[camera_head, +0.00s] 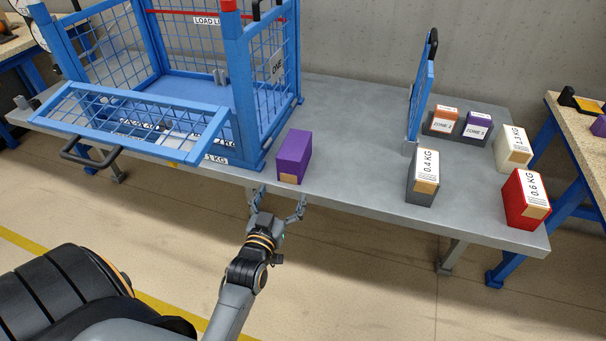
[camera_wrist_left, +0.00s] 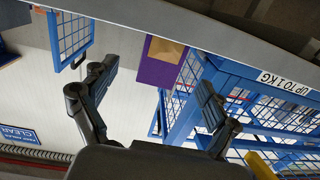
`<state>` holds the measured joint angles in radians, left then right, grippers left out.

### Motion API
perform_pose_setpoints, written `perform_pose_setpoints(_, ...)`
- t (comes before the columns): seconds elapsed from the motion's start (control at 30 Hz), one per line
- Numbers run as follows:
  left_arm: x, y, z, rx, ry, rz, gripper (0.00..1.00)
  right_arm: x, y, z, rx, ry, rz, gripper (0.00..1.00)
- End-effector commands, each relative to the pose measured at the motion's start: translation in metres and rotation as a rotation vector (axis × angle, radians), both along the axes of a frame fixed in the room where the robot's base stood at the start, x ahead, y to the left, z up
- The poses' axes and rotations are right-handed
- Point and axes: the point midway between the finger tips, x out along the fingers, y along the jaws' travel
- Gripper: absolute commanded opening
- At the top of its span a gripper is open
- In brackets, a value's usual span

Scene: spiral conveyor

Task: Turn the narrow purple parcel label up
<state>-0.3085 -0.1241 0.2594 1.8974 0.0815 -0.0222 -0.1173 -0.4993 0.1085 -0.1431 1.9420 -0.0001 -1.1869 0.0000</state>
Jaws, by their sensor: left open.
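The narrow purple parcel (camera_head: 294,152) stands near the front edge of the grey table, right of the blue cage. Its top and front sides in the head view are plain purple, apart from a tan patch low on the front. No white label shows on these sides. In the left wrist view the parcel (camera_wrist_left: 157,73) shows purple with the tan patch. My left gripper (camera_head: 279,196) is open and empty, just in front of the table edge and apart from the parcel. Its fingers (camera_wrist_left: 155,88) spread to either side of the parcel in the wrist view. My right gripper is not in view.
The blue mesh cage (camera_head: 240,95) stands close left of the parcel, its front flap folded out. A blue mesh panel (camera_head: 421,90) stands upright to the right. Grey (camera_head: 422,195), red (camera_head: 519,205) and white (camera_head: 503,151) parcels stand farther right. The table between parcel and panel is clear.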

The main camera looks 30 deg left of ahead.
Motion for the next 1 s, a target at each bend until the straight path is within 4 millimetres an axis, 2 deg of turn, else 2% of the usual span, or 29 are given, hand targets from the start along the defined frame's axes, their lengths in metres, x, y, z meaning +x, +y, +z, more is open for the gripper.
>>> perform_pose_setpoints(0.17,0.014,0.009,0.012,0.009,-0.031,0.011,0.88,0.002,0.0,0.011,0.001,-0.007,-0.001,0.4)
perform_pose_setpoints(0.4,0.059,0.022,0.012,0.01,-0.028,0.01,0.88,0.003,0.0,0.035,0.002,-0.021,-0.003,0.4)
perform_pose_setpoints(0.5,0.073,0.026,0.011,0.008,-0.027,0.009,0.88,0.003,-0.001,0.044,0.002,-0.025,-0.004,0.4)
perform_pose_setpoints(0.73,0.088,0.031,0.013,0.009,-0.027,0.01,0.88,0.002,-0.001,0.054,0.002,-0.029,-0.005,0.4)
perform_pose_setpoints(1.0,0.124,0.042,0.02,0.008,-0.026,0.01,0.88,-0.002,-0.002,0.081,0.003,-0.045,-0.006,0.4)
